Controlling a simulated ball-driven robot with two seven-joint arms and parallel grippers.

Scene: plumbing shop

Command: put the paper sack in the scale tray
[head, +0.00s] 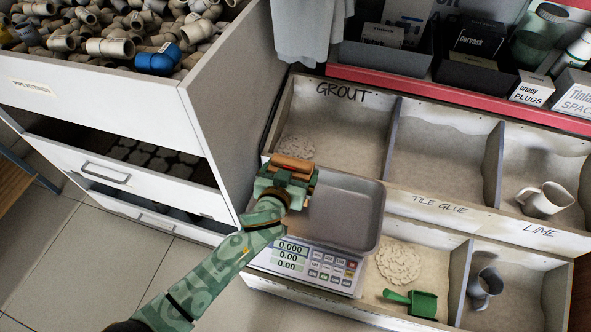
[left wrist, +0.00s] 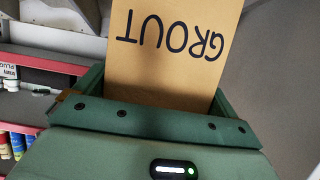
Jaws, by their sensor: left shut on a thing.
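The paper sack is brown and marked GROUT in the left wrist view (left wrist: 168,62). My left gripper (head: 290,174) is shut on the sack. In the head view only a narrow brown end of the sack (head: 293,164) shows at the gripper; the rest is hidden. The scale tray (head: 352,212) is a shallow grey pan on the scale (head: 308,262), whose top display reads 0.000. My left gripper overlaps the tray's left end in the picture and seems above it. The visible part of the tray is empty. My right gripper is not in view.
Bins marked GROUT (head: 342,118), TILE GLUE and LIME hold powder behind the tray. A white drawer cabinet (head: 215,130) stands close on the left.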

